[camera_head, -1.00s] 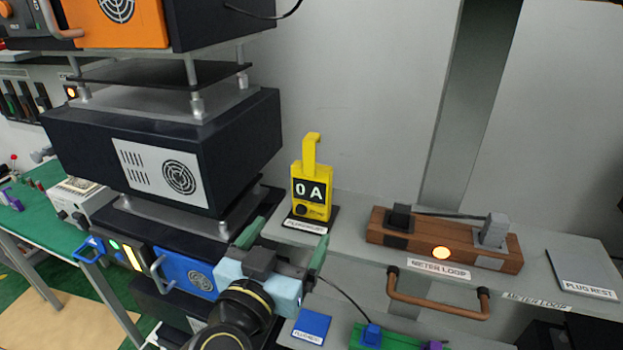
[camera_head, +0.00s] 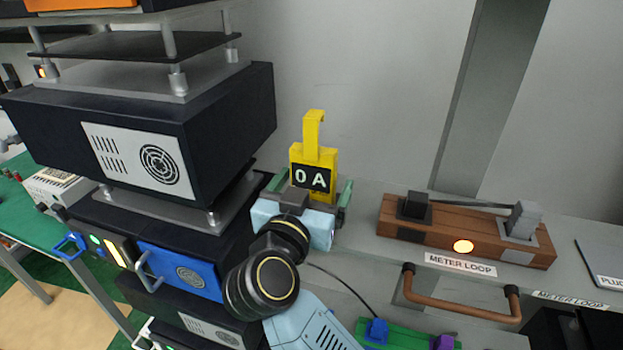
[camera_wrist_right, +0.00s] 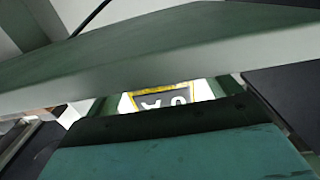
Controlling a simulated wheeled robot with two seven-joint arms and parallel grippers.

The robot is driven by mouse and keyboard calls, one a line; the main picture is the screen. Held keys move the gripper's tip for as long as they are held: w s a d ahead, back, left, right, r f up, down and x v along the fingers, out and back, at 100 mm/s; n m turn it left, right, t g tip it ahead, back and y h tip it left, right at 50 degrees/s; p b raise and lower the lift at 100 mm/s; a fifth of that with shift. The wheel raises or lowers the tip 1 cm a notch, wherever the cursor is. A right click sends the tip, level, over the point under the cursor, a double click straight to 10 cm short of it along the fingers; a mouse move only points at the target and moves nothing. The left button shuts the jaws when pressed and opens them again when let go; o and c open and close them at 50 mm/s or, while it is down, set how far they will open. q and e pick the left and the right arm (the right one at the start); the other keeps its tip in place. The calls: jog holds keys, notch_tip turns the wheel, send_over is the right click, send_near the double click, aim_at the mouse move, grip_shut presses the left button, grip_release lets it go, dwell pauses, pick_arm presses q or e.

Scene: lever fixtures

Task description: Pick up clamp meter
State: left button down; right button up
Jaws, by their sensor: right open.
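The yellow clamp meter (camera_head: 314,158) stands upright on the grey shelf, its hook-shaped jaw on top and its black display reading "0 A". My right gripper (camera_head: 311,186) is open in front of the meter's lower body, with a green finger on each side of it in the head view. The gripper hides the meter's lower part. In the right wrist view the meter's display (camera_wrist_right: 165,99) and yellow edge show partly behind the gripper parts. I cannot tell whether the fingers touch the meter. My left gripper is not in view.
A stack of dark equipment boxes (camera_head: 150,140) stands close to the left of my right gripper. The wooden meter loop block (camera_head: 462,231) is to the right on the shelf, with a copper-coloured handle (camera_head: 460,306) below it. A blank wall is behind.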

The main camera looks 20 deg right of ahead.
jog(key=shift+w+d, duration=0.1)
jog(key=shift+w, duration=0.05)
jog(key=shift+c, duration=1)
jog(key=c, duration=1)
jog(key=shift+r, duration=0.1)
